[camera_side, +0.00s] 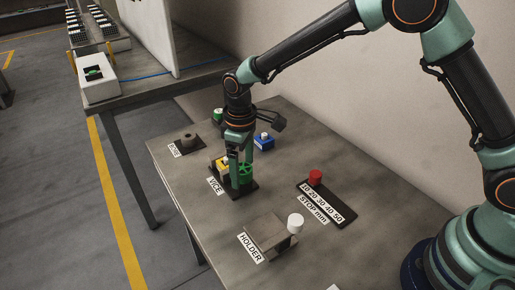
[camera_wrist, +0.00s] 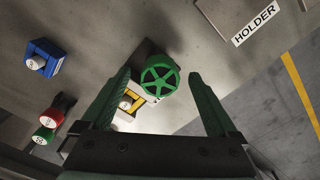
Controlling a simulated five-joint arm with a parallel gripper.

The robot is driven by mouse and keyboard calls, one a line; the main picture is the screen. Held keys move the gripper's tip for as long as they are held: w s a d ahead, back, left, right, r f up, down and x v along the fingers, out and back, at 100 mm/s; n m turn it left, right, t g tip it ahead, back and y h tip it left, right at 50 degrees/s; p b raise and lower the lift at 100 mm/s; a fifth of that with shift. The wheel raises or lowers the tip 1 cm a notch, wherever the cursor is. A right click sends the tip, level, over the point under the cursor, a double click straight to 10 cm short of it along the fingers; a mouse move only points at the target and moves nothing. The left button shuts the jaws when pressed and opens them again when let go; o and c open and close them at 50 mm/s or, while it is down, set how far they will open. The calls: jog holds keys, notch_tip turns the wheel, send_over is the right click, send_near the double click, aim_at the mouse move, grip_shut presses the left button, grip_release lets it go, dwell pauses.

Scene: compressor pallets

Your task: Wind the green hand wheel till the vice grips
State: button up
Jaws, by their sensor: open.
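The green hand wheel (camera_side: 246,172) stands at the front of the vice (camera_side: 246,188) on the table. In the wrist view the wheel (camera_wrist: 159,80) shows its spokes face-on, between and beyond my gripper's two fingers. My gripper (camera_side: 237,183) points down at the wheel, and in the wrist view its fingers (camera_wrist: 160,88) are spread wide apart. A yellow and white block (camera_side: 222,165) sits at the vice, just left of the wheel; part of it shows in the wrist view (camera_wrist: 130,101). Whether the fingers touch the wheel I cannot tell. The vice jaws are mostly hidden.
A blue block with a white knob (camera_side: 264,141) stands behind the vice. A green button (camera_side: 217,114) is farther back. The stop bar with a red knob (camera_side: 315,177) lies to the right, and the holder with a white knob (camera_side: 270,237) in front. Bare table lies between them.

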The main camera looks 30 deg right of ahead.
dwell(0.3)
jog(key=shift+n, duration=1.9)
jog(key=n, duration=0.3)
jog(key=shift+n, duration=0.3)
jog(key=c, duration=1.2)
jog(key=o, duration=1.2)
jog(key=shift+r, duration=0.1)
